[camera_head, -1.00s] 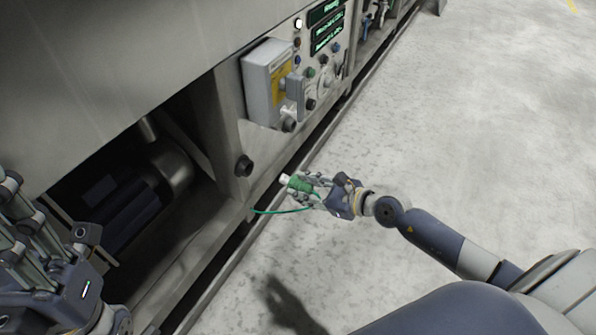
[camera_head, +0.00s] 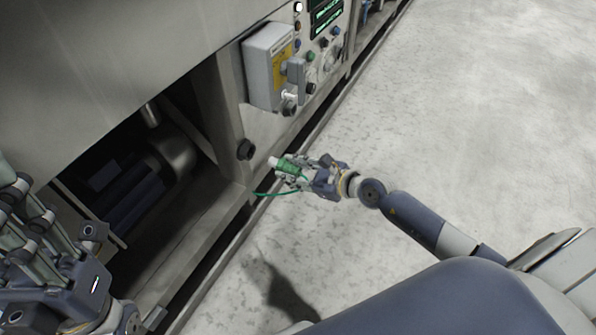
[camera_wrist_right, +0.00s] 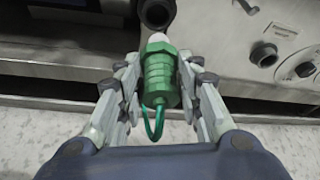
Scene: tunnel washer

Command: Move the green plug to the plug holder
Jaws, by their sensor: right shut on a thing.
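The green plug (camera_head: 287,165) has a white tip and a thin green cable. My right gripper (camera_head: 296,172) is shut on it, above the floor beside the machine. In the right wrist view the plug (camera_wrist_right: 160,80) sits between the two fingers of the right gripper (camera_wrist_right: 160,88), its white tip pointing away from me. A round black socket (camera_head: 245,150) on the machine's frame, which looks like the plug holder, is just left of the plug. It also shows beyond the tip in the wrist view (camera_wrist_right: 157,12); contact is unclear. My left gripper (camera_head: 25,225) is at the left edge, its opening unclear.
A second black fitting (camera_head: 289,107) sits below a grey switch box (camera_head: 268,65). A control panel (camera_head: 325,55) lies farther along the machine. A dark recess with a motor (camera_head: 170,160) is at left. The floor (camera_head: 450,120) at right is clear.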

